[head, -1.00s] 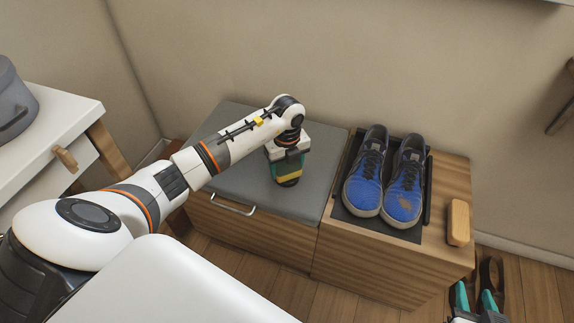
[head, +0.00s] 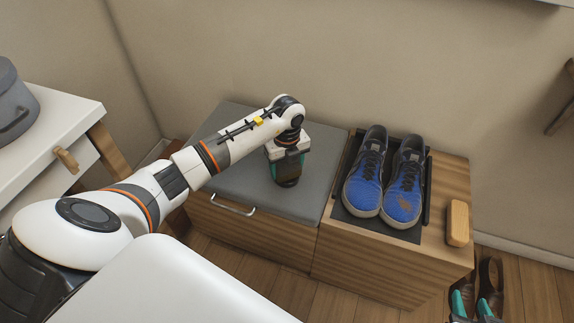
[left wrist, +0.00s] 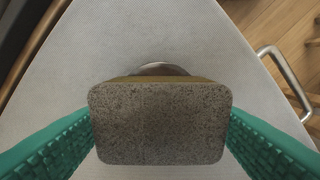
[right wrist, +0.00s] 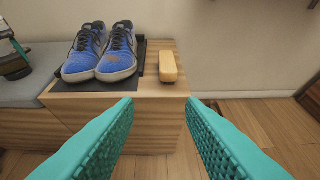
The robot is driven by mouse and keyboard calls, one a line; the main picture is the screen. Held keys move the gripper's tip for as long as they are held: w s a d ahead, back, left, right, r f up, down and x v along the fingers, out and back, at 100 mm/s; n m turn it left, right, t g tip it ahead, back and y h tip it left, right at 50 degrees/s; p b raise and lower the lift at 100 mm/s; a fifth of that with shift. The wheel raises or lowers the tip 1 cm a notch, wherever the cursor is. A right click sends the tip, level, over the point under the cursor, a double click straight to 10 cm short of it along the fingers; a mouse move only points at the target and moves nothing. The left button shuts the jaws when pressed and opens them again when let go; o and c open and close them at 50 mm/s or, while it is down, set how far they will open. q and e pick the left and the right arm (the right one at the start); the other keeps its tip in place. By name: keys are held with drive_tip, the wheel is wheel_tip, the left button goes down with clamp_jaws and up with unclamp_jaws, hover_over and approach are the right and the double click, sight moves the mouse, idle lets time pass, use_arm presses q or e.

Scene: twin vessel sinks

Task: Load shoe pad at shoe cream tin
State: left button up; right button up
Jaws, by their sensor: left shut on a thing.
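My left gripper (head: 287,170) points down over the grey bench cushion. In the left wrist view its teal fingers are shut on the shoe pad (left wrist: 160,125), a block with a speckled grey face and a thin yellowish layer. A rounded metallic rim, likely the shoe cream tin (left wrist: 162,69), shows just past the pad's edge; the pad hides the rest. I cannot tell whether pad and tin touch. My right gripper (right wrist: 160,125) is open and empty, in front of the wooden cabinet.
Blue shoes (head: 383,178), one with a brown smudge, stand on a dark mat (head: 346,210) on the cabinet. A wooden-backed block (head: 458,222) lies to their right. The grey cushion (head: 235,150) is otherwise clear. A white table (head: 50,125) with a grey pot stands left.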

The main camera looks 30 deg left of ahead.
sight(287, 165)
use_arm(q)
drive_tip(key=shift+r+p, duration=0.45)
drive_tip(key=shift+r, duration=0.15)
drive_tip(key=shift+r+p, duration=1.6)
drive_tip(key=shift+r, duration=0.05)
drive_tip(key=shift+r+p, duration=0.7)
drive_tip(key=shift+r, duration=0.05)
drive_tip(key=shift+r+p, duration=0.3)
use_arm(e)
drive_tip(key=s+d+f+g+h, duration=0.2)
drive_tip(key=s+d+f+g, duration=0.1)
drive_tip(key=s+f+g, duration=0.4)
drive_tip(key=shift+s+d+f+g, duration=0.4)
drive_tip(key=shift+s+g, duration=0.3)
drive_tip(key=shift+s, duration=1)
